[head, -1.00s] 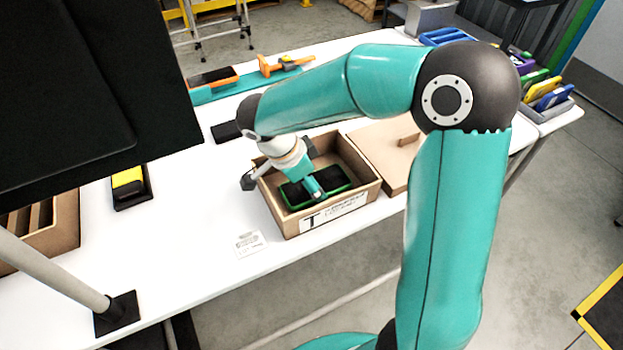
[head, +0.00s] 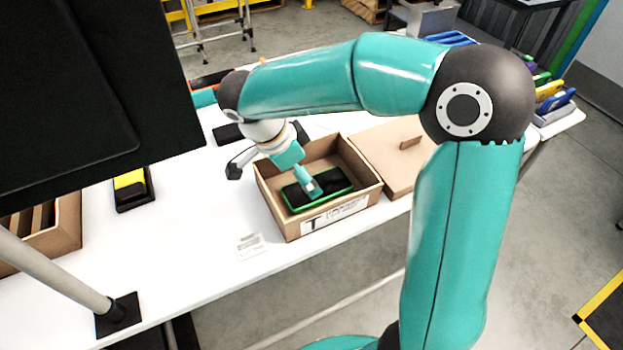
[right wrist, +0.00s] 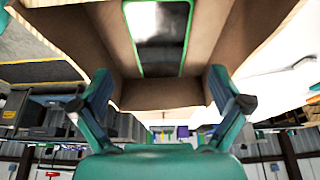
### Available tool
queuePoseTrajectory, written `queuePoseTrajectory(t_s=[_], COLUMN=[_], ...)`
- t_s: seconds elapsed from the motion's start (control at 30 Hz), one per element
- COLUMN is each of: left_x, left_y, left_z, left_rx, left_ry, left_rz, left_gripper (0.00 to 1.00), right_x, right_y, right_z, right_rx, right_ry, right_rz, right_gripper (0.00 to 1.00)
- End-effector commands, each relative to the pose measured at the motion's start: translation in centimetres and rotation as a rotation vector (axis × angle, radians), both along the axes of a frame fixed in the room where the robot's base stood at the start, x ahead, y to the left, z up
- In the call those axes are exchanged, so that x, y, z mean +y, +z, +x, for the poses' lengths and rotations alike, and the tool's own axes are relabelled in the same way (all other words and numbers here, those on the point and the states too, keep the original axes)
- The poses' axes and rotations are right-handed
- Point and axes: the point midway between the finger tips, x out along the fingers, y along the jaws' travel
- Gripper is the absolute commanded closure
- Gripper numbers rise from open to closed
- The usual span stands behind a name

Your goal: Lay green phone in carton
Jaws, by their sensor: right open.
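The green phone (head: 330,187), dark-faced with a green rim, lies face up inside the open brown carton (head: 372,196). My left gripper is not in view.
The carton's lid (head: 385,150), with a small grip, lies to its right. A black and yellow item (head: 131,189) and a divided brown box (head: 45,225) are at the left. A paper card (head: 250,245) lies in front. The white table between them is clear.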

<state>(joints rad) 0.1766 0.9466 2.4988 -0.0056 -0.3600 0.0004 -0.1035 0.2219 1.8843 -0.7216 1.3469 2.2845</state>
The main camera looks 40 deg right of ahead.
Motion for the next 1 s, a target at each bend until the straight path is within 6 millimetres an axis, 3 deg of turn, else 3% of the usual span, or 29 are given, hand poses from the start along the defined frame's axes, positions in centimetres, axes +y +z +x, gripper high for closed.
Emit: queuePoseTrajectory(t_s=[0.2,0.4,1.0], left_x=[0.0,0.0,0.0], left_y=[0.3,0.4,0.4], left_z=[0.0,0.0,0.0], left_rx=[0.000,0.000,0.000], left_ry=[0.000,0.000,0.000], left_rz=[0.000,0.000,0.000], left_gripper=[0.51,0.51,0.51], right_x=[1.6,2.4,2.5], right_y=[4.1,5.9,6.2], right_z=[0.6,0.8,0.8], right_rx=[-0.004,-0.001,0.001], right_ry=[0.002,0.001,0.001], right_rz=[0.001,0.001,0.001], right_gripper=[0.01,0.01,0.01])
